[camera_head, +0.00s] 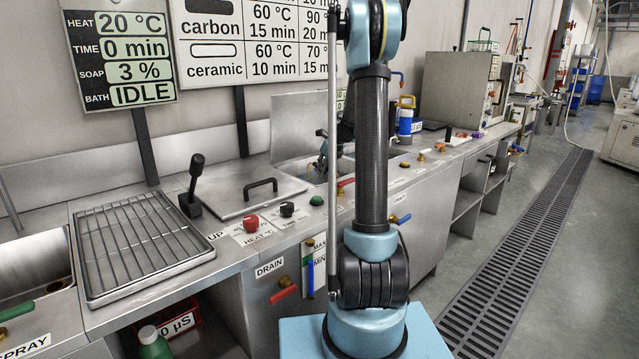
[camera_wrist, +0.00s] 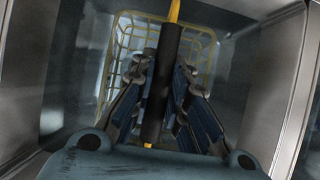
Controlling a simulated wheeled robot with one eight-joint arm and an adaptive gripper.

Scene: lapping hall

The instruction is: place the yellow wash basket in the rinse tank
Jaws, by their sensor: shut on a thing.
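The yellow wash basket (camera_wrist: 207,48) is a wire basket with a dark handle grip (camera_wrist: 165,75) between yellow ends. My gripper (camera_wrist: 160,100) is shut on this handle in the wrist view. The basket lies between the metal walls of a tank (camera_wrist: 60,75); whether it rests on the bottom I cannot tell. In the head view my gripper (camera_head: 323,160) reaches down into an open tank (camera_head: 300,170) behind my arm. My arm hides much of that tank, and the basket does not show there. No label naming the tank is readable.
A closed lid with a black handle (camera_head: 260,188) and a black lever (camera_head: 193,180) stand left of the tank. A wire rack (camera_head: 135,240) lies further left. The floor right of the counter is clear.

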